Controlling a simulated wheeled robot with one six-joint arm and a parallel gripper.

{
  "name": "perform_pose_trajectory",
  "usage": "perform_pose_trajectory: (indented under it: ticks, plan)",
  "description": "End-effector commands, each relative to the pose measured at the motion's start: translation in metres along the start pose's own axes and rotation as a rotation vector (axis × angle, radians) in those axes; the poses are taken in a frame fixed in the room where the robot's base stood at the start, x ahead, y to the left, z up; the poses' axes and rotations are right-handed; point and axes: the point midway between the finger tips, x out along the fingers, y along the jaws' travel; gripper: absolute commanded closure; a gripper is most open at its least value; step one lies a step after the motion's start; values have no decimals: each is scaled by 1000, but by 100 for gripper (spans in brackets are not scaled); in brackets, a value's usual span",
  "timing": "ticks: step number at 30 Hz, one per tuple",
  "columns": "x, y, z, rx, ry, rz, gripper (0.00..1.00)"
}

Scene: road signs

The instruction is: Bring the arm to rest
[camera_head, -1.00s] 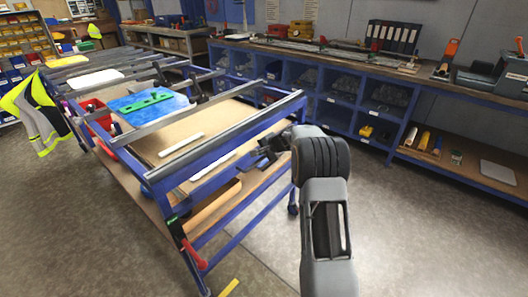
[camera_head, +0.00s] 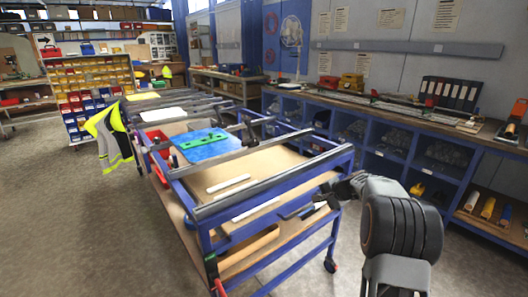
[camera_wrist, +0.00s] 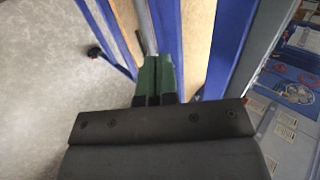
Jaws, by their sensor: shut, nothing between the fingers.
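My gripper (camera_head: 296,212) is at the end of my folded arm, low on the right in the head view. It appears over the right end of a blue-framed cart (camera_head: 262,180), in front of its side; I cannot tell whether it touches the frame. In the wrist view the two green fingers (camera_wrist: 158,72) are side by side and shut, with nothing between them. Blue frame bars and a brown board show beyond them, with grey floor at the left.
The cart carries a blue plate (camera_head: 210,150) with a green strip, and white strips (camera_head: 229,183). A hi-vis vest (camera_head: 108,136) hangs at its far left. A blue workbench (camera_head: 400,145) runs along the wall behind. Open floor (camera_head: 75,230) lies at the left.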

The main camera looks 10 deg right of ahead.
Motion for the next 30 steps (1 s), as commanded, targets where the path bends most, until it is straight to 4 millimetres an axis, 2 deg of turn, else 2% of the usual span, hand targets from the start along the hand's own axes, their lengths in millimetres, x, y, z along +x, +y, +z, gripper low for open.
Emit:
perform_pose_trajectory:
  ticks: [3, 5, 6, 9, 11, 15, 19, 24, 30]
  plan:
    - [7, 28, 12, -23, -40, 79, 100]
    - [4, 46, 26, -54, -68, 142, 100]
    - [-3, 55, 40, -92, -92, 192, 100]
    - [-35, 65, 86, -225, -153, 313, 100]
    - [-56, 68, 113, -310, -183, 376, 100]
    - [-112, 73, 175, -530, -235, 504, 100]
    - [-163, 78, 222, -731, -251, 591, 100]
    - [-209, 80, 260, -925, -227, 631, 100]
    - [-236, 64, 282, -1034, -173, 587, 100]
